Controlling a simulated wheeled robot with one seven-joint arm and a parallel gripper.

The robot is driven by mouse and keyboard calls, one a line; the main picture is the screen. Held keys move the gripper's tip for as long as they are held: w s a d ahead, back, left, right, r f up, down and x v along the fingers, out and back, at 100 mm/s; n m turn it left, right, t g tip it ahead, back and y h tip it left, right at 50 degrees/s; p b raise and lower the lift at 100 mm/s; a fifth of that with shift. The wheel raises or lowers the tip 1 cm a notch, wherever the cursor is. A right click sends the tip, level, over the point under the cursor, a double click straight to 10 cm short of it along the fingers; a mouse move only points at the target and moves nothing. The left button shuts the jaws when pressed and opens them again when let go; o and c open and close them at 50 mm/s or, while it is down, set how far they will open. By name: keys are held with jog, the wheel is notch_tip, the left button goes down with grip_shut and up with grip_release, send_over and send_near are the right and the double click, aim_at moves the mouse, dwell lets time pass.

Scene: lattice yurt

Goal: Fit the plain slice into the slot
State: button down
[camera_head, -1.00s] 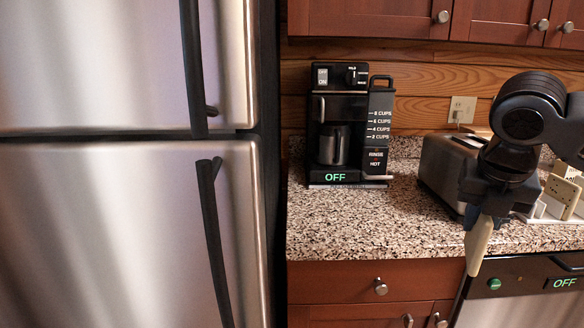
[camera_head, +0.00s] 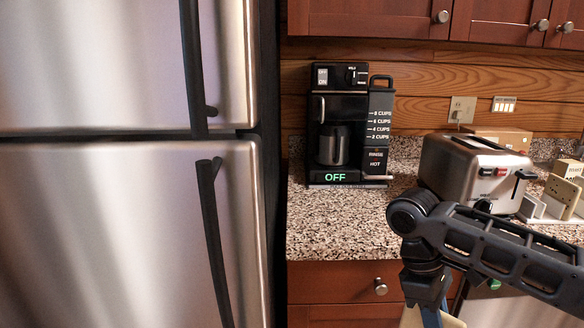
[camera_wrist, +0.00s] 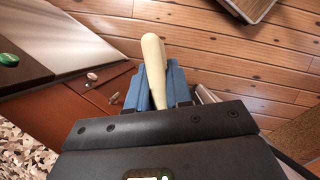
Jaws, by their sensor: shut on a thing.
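The plain slice (camera_wrist: 153,55) is pale cream and seen edge-on in the wrist view. My gripper (camera_wrist: 156,72) is shut on it, with a blue finger on each side. In the head view, my gripper (camera_head: 430,312) is at the bottom edge, in front of the counter and below its top, with only part of the slice in view. The silver toaster (camera_head: 462,178) stands on the counter above and to the right of my gripper. A dark slot (camera_head: 470,143) shows in its top. My gripper is well apart from it.
Speckled slices stand in a white rack (camera_head: 538,210) right of the toaster, and a cardboard box (camera_head: 500,138) is behind it. A black coffee maker (camera_head: 338,125) stands at the back left. The counter (camera_head: 330,225) between is clear. A steel fridge (camera_head: 110,230) fills the left.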

jog(key=s+a+f+m+g+y, duration=0.1)
jog(key=s+a+f+m+y, duration=0.2)
jog(key=f+m, duration=0.5)
jog(key=shift+s+a+f+m, duration=0.2)
jog(key=shift+s+a+m, duration=0.35)
jog(key=shift+s, duration=0.6)
jog(key=shift+d, duration=0.1)
